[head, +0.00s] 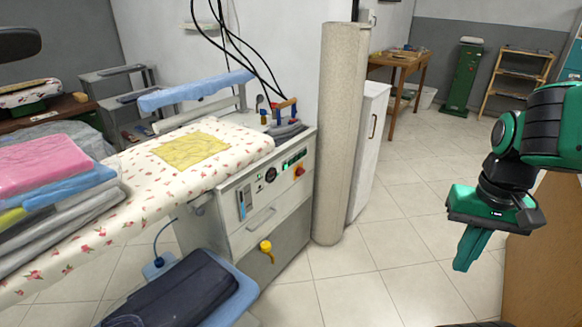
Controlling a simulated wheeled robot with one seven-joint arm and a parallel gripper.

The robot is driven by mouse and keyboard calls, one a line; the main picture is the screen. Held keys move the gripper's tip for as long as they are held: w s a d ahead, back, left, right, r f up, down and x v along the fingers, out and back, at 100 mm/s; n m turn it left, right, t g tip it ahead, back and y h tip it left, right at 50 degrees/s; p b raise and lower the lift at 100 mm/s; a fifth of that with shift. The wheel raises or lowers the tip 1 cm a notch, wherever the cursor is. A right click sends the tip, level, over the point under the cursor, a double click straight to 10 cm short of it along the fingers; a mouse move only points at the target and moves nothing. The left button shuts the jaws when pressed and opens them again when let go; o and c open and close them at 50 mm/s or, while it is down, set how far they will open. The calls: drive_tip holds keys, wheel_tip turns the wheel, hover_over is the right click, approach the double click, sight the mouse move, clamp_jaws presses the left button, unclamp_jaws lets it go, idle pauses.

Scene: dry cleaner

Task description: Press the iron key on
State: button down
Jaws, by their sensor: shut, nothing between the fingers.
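The pressing machine's white control panel (262,190) faces me below the floral-covered ironing board (130,188). It carries green-lit switches (294,160), a dark round dial (271,174) and a red knob (299,171). I cannot tell which of these is the iron key, as labels are too small to read. An iron (286,128) rests on the machine's top at the right end. My gripper (468,250) is at the right of the view, pointing down, with its green fingers together and empty. It is well apart from the panel, over the floor.
A tall beige column (343,135) stands just right of the machine, between the panel and my gripper. Folded clothes (55,182) lie on the board at left. A dark garment on a small blue board (175,292) sits in front. Tiled floor (400,235) is clear at centre right.

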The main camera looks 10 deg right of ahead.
drive_tip(key=w+d+m+t+h, duration=0.1)
drive_tip(key=w+d+t, duration=0.1)
drive_tip(key=w, duration=0.9)
drive_tip(key=w+d+t, duration=0.1)
drive_tip(key=w+t, duration=0.1)
drive_tip(key=w, duration=0.9)
drive_tip(key=w+a+f+m+t, duration=0.1)
drive_tip(key=w+a+f+t, duration=0.15)
drive_tip(key=w, duration=0.85)
drive_tip(key=w+a+f+m+t, duration=0.1)
drive_tip(key=w+a+f+t, duration=0.15)
drive_tip(key=w, duration=0.85)
drive_tip(key=w+a+f+m+t+y, duration=0.25)
drive_tip(key=w+a+f, duration=0.2)
drive_tip(key=w, duration=0.45)
drive_tip(key=w+a+f+m+t+y, duration=0.1)
drive_tip(key=w+a+f+m+t, duration=0.3)
drive_tip(key=w, duration=0.6)
drive_tip(key=w+d+f+m+t+h, duration=0.1)
drive_tip(key=w+f+m+t+h, duration=0.2)
drive_tip(key=f+m, duration=0.7)
drive_tip(key=shift+w+d+f+m+h, duration=0.35)
drive_tip(key=shift+m+h, duration=0.3)
drive_tip(key=shift+a+t, duration=0.1)
drive_tip(key=shift+t, duration=0.15)
